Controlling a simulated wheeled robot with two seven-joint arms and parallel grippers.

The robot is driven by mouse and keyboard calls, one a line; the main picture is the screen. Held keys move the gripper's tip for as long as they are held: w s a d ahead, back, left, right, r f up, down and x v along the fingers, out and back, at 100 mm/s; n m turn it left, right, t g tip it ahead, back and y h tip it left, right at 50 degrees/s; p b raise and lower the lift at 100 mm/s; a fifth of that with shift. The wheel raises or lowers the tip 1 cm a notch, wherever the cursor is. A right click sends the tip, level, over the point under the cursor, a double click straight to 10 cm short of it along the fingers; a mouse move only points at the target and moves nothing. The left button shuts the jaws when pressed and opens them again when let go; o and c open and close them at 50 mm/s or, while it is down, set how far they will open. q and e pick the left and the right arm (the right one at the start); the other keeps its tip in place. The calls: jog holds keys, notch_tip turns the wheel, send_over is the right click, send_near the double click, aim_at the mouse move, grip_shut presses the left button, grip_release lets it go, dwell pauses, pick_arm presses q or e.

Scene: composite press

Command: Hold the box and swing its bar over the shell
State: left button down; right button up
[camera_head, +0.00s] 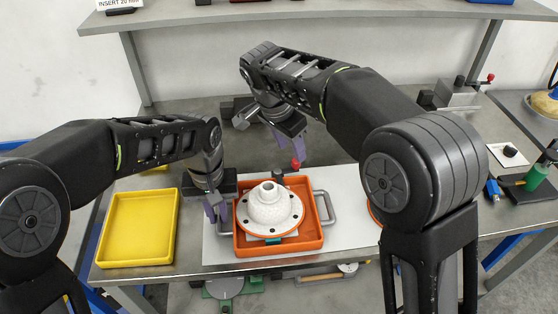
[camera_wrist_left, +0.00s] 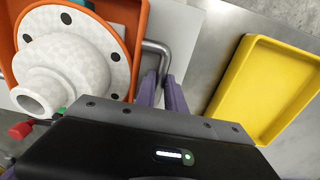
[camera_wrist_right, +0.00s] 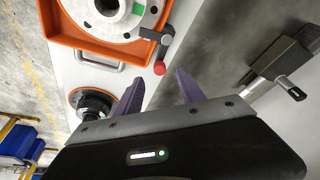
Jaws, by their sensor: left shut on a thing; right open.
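The box (camera_head: 313,242) is an orange tray with grey side handles, sitting on the white mat. The white shell (camera_head: 268,205), a flanged dome with a neck, sits inside it. My left gripper (camera_head: 218,210) is shut on the box's left handle, which also shows in the left wrist view (camera_wrist_left: 164,48). The bar (camera_wrist_right: 150,45), dark with a red knob (camera_wrist_right: 159,68), is at the box's back edge, its knob pointing outward, away from the shell. My right gripper (camera_wrist_right: 158,84) is open and empty behind the box, its fingers close to the red knob but apart from it.
A yellow tray (camera_head: 137,228) lies left of the box. A clamp-like device with a handle (camera_head: 458,94) stands at the back right. My right arm covers part of the table on the right. The white mat (camera_head: 348,215) is bare just right of the box.

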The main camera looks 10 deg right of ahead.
jog(key=v, duration=0.6)
jog(key=shift+r, duration=0.25)
jog(key=shift+a, duration=0.1)
pick_arm(q)
jog(key=c, duration=1.3)
grip_release()
jog(key=shift+c, duration=0.2)
jog(key=shift+r, duration=0.1)
notch_tip(320, 180, up, 12)
pick_arm(e)
jog(key=shift+s, duration=0.1)
